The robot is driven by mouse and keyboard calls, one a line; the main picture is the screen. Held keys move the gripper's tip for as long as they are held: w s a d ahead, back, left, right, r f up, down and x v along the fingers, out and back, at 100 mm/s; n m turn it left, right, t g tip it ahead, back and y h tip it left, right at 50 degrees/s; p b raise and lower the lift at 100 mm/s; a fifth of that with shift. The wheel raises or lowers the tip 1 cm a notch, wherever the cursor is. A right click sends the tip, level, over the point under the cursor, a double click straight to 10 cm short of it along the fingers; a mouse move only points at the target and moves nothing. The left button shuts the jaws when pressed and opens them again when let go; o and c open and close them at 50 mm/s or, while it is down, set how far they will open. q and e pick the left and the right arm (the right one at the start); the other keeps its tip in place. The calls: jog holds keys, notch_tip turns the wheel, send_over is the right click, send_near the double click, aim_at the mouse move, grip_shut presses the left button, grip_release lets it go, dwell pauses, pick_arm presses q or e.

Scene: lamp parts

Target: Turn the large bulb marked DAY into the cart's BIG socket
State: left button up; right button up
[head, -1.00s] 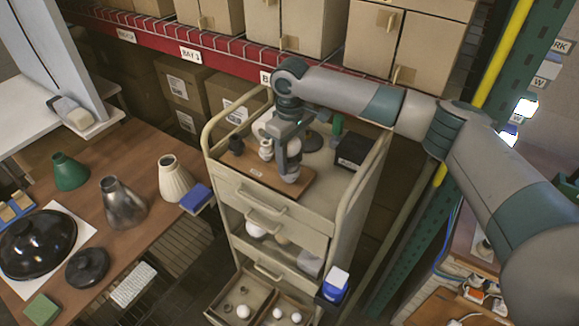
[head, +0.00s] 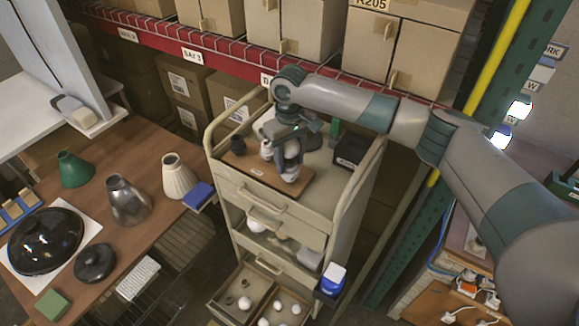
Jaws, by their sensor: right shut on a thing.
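My right gripper (head: 282,160) reaches down over the top of the cart (head: 285,207), above the brown board (head: 243,172). It is shut on a pale rounded bulb (head: 290,173), partly hidden by the fingers. No DAY mark can be read on it. Another white rounded piece (head: 266,150) shows just left of the fingers. A small dark socket-like piece (head: 237,144) stands at the board's left end. The BIG socket cannot be picked out, and I cannot tell whether the held bulb touches one. My left gripper is out of view.
A black box (head: 353,152) stands on the cart top at right, close to my gripper. The cart's raised side rails flank the top. Below are trays with several white bulbs (head: 264,321). The table (head: 140,235) at left holds lampshades and dark domes.

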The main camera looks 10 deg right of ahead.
jog(key=shift+s+f+m+p, duration=0.1)
jog(key=shift+f+m+p, duration=0.15)
jog(key=shift+m, duration=0.3)
jog(key=shift+s+f+m+p, duration=0.1)
jog(key=shift+m+p, duration=0.25)
jog(key=shift+m, duration=0.2)
jog(key=shift+m, duration=0.3)
jog(key=m, duration=0.5)
jog(key=shift+a, duration=0.15)
jog(key=shift+m, duration=0.6)
